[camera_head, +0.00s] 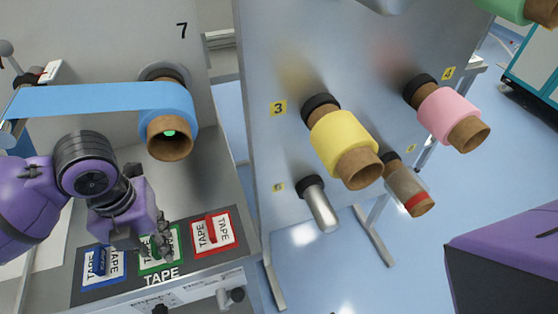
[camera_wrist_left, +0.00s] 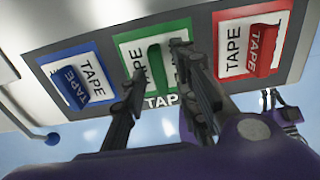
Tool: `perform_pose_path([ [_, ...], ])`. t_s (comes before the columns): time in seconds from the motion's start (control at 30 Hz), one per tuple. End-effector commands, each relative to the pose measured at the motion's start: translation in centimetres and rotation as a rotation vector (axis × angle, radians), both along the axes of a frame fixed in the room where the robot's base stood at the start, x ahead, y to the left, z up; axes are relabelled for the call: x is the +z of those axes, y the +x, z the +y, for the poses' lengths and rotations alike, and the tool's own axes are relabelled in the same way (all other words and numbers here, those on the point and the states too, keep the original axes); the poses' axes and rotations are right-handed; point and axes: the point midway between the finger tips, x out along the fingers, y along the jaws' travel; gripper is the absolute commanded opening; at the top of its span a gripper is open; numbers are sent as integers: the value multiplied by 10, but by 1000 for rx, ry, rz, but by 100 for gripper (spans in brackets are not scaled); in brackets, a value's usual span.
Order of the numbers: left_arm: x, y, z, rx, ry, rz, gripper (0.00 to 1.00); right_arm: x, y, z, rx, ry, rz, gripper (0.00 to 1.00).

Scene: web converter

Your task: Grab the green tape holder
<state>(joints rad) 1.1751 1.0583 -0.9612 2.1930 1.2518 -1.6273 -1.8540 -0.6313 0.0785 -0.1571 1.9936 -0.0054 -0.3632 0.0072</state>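The green tape holder (camera_head: 179,243) is the middle of three holders on a dark panel, a green-framed TAPE label with an upright green tab. It also shows in the left wrist view (camera_wrist_left: 154,62), where the tab stands between my fingers. My left gripper (camera_head: 154,246) is over the holder and hides part of it. In the left wrist view its two fingers (camera_wrist_left: 159,58) are spread to either side of the green tab. I cannot tell whether either finger touches it. My right gripper is not in view; only a purple part of my right arm shows at the right edge.
The blue holder (camera_head: 103,267) and red holder (camera_head: 214,234) flank the green one closely. A blue tape roll (camera_head: 172,110) with its stretched band is above. Yellow (camera_head: 344,142) and pink (camera_head: 448,112) rolls stick out from the grey board. Blue floor is open at the right.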

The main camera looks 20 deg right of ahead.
Motion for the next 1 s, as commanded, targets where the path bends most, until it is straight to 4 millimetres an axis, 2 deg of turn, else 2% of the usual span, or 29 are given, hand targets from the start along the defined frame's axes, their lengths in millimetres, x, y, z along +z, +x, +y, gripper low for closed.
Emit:
perform_pose_path([
  [0.03, 0, 0, 0, 0, 0, 0, 17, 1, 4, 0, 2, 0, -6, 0],
  [0.17, 0, 0, 0, 0, 0, 0, 0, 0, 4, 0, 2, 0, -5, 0],
  [0.5, 1, 0, 0, 1, 0, -1, 0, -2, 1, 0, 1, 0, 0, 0],
  [0.67, 8, 1, 0, 1, 0, -2, 0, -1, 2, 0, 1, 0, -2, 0],
  [0.87, 37, -1, 1, 1, 0, -4, 0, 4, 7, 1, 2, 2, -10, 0],
  [1.0, 68, -27, 6, -2, 0, -7, 0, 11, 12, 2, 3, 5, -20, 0],
])
